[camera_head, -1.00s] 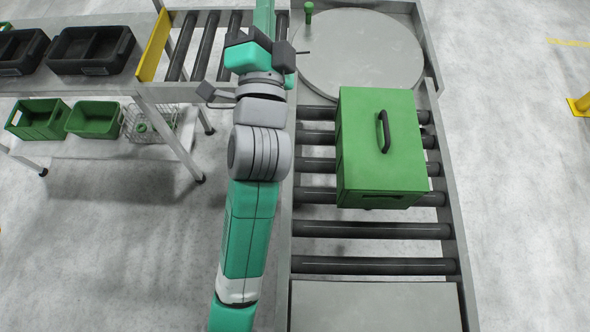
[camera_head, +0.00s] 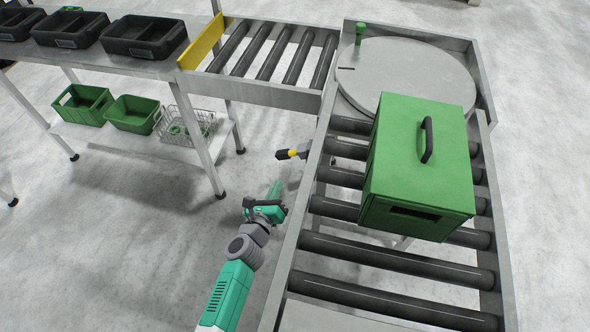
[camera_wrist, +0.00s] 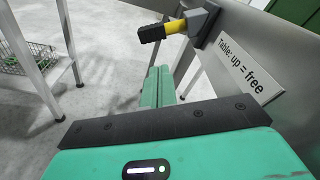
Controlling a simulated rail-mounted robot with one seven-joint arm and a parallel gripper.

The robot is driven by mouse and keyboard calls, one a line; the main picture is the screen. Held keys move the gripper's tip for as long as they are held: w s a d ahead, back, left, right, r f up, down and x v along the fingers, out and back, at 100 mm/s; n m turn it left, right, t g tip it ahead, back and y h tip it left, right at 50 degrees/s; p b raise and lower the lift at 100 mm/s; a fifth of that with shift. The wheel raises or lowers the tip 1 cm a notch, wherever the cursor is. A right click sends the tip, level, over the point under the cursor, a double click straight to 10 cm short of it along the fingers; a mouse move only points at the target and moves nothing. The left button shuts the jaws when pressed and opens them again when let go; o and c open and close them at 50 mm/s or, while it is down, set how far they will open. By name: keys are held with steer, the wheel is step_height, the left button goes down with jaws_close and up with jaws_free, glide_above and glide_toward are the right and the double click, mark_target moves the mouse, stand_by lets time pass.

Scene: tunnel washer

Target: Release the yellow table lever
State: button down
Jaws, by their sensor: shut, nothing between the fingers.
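The yellow table lever (camera_head: 291,154), with a black grip, sticks out to the left from the conveyor's side. In the wrist view the lever (camera_wrist: 175,27) is at the top, pointing left and slightly downward from a grey bracket. A label (camera_wrist: 242,66) beside it reads "Table: up = free". My gripper (camera_head: 276,184) is outside the conveyor frame, nearer the camera than the lever and apart from it. In the wrist view its green fingers (camera_wrist: 158,84) are together and empty, with the lever above them in the picture.
A green box (camera_head: 405,170) with a black handle stands on the rollers, near the round turntable (camera_head: 410,72) with its green post (camera_head: 360,34). The conveyor's side wall (camera_head: 300,220) is right of my gripper. A table (camera_head: 120,62) with black trays stands left. Floor between is clear.

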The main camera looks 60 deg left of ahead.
mark_target(289, 154)
steer(key=b+x, duration=0.8)
steer(key=x, duration=0.2)
steer(key=shift+b, duration=0.3)
steer(key=shift+r, duration=0.15)
